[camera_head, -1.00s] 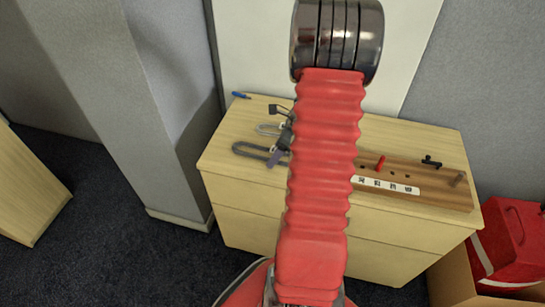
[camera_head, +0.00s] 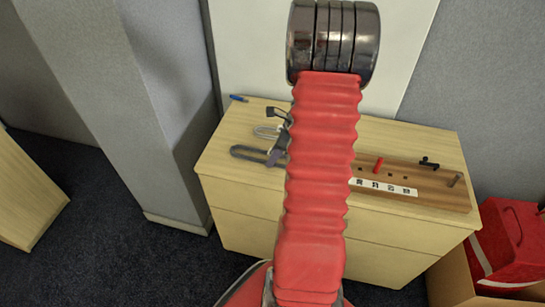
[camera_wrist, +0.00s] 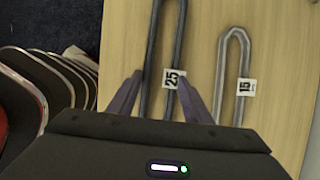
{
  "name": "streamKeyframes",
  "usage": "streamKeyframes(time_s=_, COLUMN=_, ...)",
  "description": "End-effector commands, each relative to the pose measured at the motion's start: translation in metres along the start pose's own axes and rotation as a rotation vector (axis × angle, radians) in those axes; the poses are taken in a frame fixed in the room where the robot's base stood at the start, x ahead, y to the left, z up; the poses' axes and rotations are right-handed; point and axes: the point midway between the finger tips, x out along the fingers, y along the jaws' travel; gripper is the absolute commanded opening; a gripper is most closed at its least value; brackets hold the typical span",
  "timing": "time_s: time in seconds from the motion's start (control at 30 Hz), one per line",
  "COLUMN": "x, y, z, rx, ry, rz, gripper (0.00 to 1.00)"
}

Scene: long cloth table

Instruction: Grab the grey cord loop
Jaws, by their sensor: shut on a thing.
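A dark grey cord loop (camera_wrist: 151,50) with a white tag reading 25 lies on the wooden cabinet top. It also shows in the head view (camera_head: 244,151), left of my arm. My gripper (camera_wrist: 160,82) is shut on this loop, with one dark finger at each side of its two strands. In the head view my gripper (camera_head: 277,152) is partly hidden behind my red arm. A lighter grey cord loop (camera_wrist: 221,62) with a tag reading 15 lies to the right in the wrist view, apart from the fingers. It also shows in the head view (camera_head: 264,131).
A wooden board (camera_head: 425,181) with a red peg (camera_head: 378,165), holes and a label strip lies right of my arm. A blue pen (camera_head: 238,98) lies at the back left corner. A cardboard box (camera_head: 455,284) with a red case (camera_head: 511,240) stands at the right.

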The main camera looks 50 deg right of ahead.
Motion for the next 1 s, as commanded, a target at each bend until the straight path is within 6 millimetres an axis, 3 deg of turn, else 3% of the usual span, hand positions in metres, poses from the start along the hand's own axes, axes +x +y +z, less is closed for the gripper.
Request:
streamKeyframes(time_s=0.27, x=-0.025, y=-0.001, z=0.011, rx=-0.003, ry=-0.001, rz=-0.004, gripper=0.23)
streamKeyframes(time_s=0.6, x=-0.078, y=-0.001, z=0.033, rx=-0.002, ry=-0.001, rz=-0.004, gripper=0.23)
streamKeyframes(time_s=0.8, x=-0.091, y=0.000, z=0.038, rx=-0.001, ry=0.000, rz=-0.002, gripper=0.23)
streamKeyframes(time_s=1.0, x=-0.091, y=0.000, z=0.038, rx=0.000, ry=0.000, rz=-0.001, gripper=0.23)
